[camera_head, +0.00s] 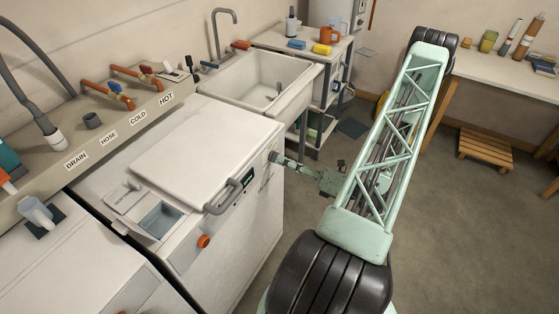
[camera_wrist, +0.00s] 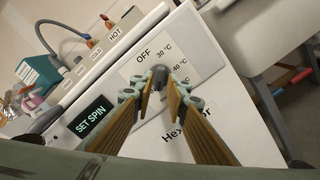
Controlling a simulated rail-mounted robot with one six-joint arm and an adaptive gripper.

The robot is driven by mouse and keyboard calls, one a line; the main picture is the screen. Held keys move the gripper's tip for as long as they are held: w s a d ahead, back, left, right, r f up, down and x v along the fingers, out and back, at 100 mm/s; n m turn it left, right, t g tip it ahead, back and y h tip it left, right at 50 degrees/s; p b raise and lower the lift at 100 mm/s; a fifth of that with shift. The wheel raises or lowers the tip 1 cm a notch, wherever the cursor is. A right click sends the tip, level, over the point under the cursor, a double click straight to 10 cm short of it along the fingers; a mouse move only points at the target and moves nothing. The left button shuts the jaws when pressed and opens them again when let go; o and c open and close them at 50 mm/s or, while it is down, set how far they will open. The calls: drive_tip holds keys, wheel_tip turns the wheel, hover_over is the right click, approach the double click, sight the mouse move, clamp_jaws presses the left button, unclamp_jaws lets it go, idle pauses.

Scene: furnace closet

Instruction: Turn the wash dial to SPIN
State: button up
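The wash dial (camera_wrist: 160,74) is a dark grey knob on the washer's white front panel. OFF, 30 °C and 40 °C are printed around it; the lower marks are partly hidden by my right finger. Where its pointer stands is too small to tell. My gripper (camera_wrist: 160,84) has its two tan-padded fingers apart, with the tips close on either side of the dial; white panel shows between them, and firm contact is not visible. In the head view my gripper (camera_head: 284,161) reaches the washer's front from the right. The display (camera_wrist: 90,117) reads SET SPIN.
The washer (camera_head: 205,150) has a closed lid with a grey handle (camera_head: 224,197) and an orange knob (camera_head: 204,241) on its front. A sink (camera_head: 264,82) stands behind it. The floor (camera_head: 470,220) to the right is mostly clear.

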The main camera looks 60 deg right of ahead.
sight(274, 157)
drive_tip(key=shift+w, duration=1.15)
drive_tip(key=shift+c, duration=0.2)
clamp_jaws()
drive_tip(key=shift+m, duration=0.3)
drive_tip(key=shift+m+p, duration=1.05)
drive_tip(key=shift+m, duration=0.95)
